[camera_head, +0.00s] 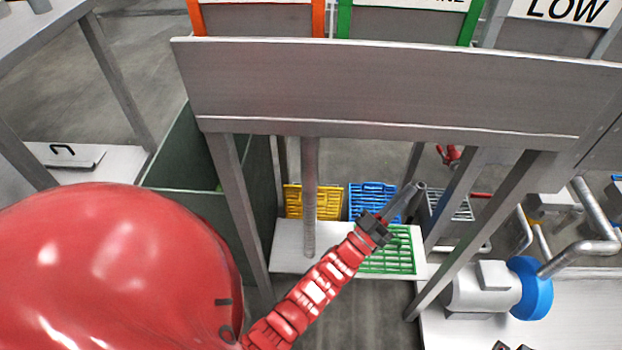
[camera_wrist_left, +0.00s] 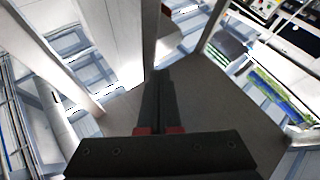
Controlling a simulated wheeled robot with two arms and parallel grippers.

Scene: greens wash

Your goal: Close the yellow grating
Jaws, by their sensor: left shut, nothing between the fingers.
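The yellow grating (camera_head: 300,201) stands raised at the back left edge of a white platform, partly behind a grey post. A blue grating (camera_head: 372,199) stands beside it to the right, also raised. A green grating (camera_head: 394,250) lies flat on the platform's right part, partly covered by my arm. My left gripper (camera_head: 410,194) is over the platform, to the right of the yellow grating and apart from it, near the blue and green ones. Its fingers are shut and empty; they also show in the left wrist view (camera_wrist_left: 160,84). My right gripper is not in view.
A grey metal panel (camera_head: 390,90) on slanted legs stands above and in front of the platform (camera_head: 290,250). A green bin (camera_head: 180,160) is on the left. A blue-ended motor or pump (camera_head: 530,289) and pipes are on the right. A grey-white grating (camera_head: 455,207) stands right of the gripper.

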